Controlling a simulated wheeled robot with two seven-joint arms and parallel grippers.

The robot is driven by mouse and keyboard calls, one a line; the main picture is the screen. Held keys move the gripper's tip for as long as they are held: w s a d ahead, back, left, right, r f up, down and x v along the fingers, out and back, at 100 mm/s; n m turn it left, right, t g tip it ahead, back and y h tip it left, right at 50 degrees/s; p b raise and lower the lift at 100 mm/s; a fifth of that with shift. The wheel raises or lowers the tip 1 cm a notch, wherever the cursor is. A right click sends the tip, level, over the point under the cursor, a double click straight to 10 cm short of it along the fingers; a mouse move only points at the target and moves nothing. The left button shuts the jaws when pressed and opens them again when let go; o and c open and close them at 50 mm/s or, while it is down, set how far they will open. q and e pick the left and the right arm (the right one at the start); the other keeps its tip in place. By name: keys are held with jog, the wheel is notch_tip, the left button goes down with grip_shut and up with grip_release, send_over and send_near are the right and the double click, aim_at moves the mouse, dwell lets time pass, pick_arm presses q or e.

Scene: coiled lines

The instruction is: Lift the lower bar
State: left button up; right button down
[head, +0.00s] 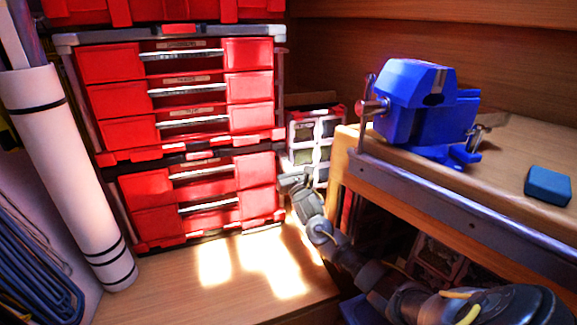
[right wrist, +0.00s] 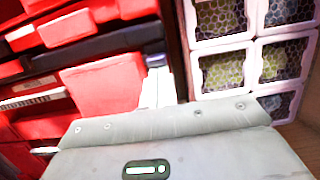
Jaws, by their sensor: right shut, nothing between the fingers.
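A red drawer stack (head: 150,82) with pale metal handle bars stands at the left centre. The lowest handle bar (head: 209,205) crosses the front of the bottom drawer unit (head: 155,222); another bar (head: 200,171) lies above it. I cannot tell for sure which one is the lower bar. My right gripper (head: 290,182) is shut and empty, just right of the bottom unit's right edge. Whether it touches the unit is unclear. In the right wrist view, the red drawers (right wrist: 105,97) fill the left, and my gripper's grey body hides the lower part. My left gripper is not in view.
A small-compartment organizer (head: 308,145) stands behind my right gripper. A wooden bench (head: 510,150) with a blue vise (head: 415,105) and blue block (head: 548,186) is at right. A white roll (head: 70,175) and coiled blue lines (head: 35,265) are at left.

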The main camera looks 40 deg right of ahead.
jog(key=shift+r, duration=0.2)
